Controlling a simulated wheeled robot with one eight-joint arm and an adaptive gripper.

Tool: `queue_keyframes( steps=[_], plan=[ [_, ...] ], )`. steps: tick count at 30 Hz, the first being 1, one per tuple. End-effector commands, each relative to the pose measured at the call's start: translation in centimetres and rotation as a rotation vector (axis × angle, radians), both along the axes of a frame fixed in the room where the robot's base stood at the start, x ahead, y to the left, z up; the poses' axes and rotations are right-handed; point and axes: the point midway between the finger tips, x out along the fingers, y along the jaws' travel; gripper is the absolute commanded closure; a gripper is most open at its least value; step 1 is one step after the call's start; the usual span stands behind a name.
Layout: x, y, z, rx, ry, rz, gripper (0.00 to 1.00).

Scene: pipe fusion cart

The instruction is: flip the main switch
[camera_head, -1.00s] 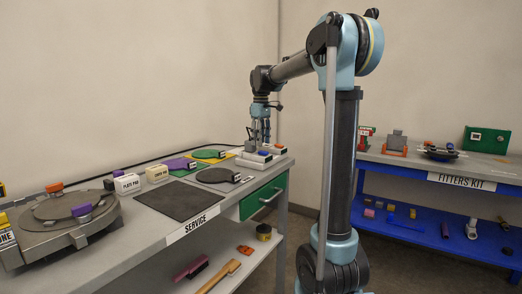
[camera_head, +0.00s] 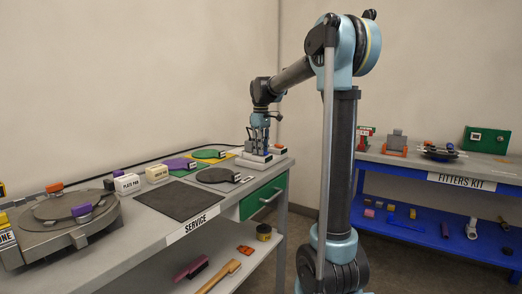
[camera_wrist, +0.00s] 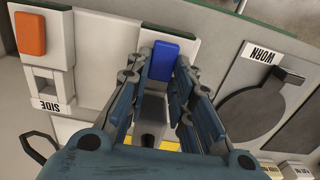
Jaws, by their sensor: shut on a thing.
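In the wrist view, a blue rocker (camera_wrist: 165,52) sits on a pale switch box, its label hidden by my gripper. My gripper (camera_wrist: 163,66) has its fingers on both sides of the blue rocker and is shut on it. In the head view my gripper (camera_head: 260,148) is down at the switch boxes at the service bench's far right corner, and covers the blue rocker. A second switch with an orange rocker (camera_wrist: 31,34) is beside it, labelled SIDE (camera_wrist: 48,105). Which one is the main switch cannot be read.
A grey disc labelled WORN (camera_wrist: 251,116) lies right of the switches in the wrist view. The service bench (camera_head: 125,240) also carries a dark mat (camera_head: 180,199), coloured pads and a round machine (camera_head: 65,222). A fitters kit table (camera_head: 400,167) stands at the right.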

Motion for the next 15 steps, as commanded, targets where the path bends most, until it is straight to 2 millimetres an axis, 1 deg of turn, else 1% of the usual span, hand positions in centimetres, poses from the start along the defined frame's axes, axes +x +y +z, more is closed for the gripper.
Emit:
queue_keyframes(
  steps=[10, 15],
  plan=[
    [-0.19, -0.45, 0.09, 0.092, -0.066, -0.001, 1.00],
    [-0.17, -0.45, 0.15, 0.111, -0.080, -0.001, 1.00]
  ],
)
